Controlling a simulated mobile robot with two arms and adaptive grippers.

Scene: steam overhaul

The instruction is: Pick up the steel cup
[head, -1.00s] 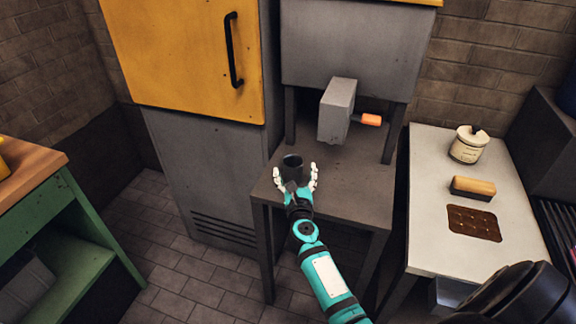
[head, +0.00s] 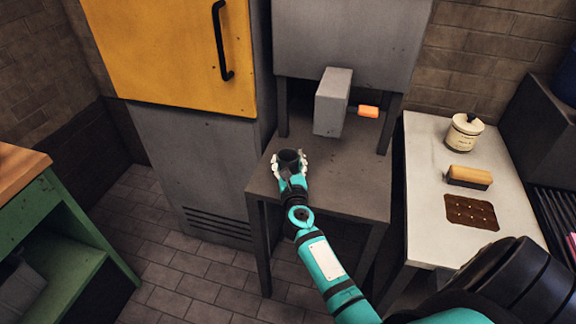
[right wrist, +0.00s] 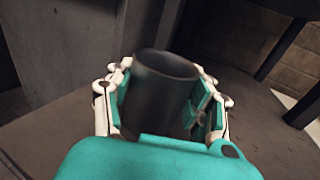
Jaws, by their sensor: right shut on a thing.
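The steel cup (head: 289,158) is dark grey, upright and open at the top, at the front left of the grey metal stand in the head view. My right gripper (head: 290,167) has its white fingers shut on both sides of it. In the right wrist view the cup (right wrist: 160,92) fills the space between the fingers of the gripper (right wrist: 162,108), with the teal pads against its sides. I cannot tell whether its base touches the stand's top. My left gripper is not in view.
The grey stand (head: 345,185) carries a machine with a grey box (head: 332,102) and an orange handle (head: 369,111) behind the cup. A pale table (head: 425,170) at right holds a lidded jar (head: 463,133) and a brush (head: 469,177). A yellow-doored cabinet (head: 165,60) stands at left.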

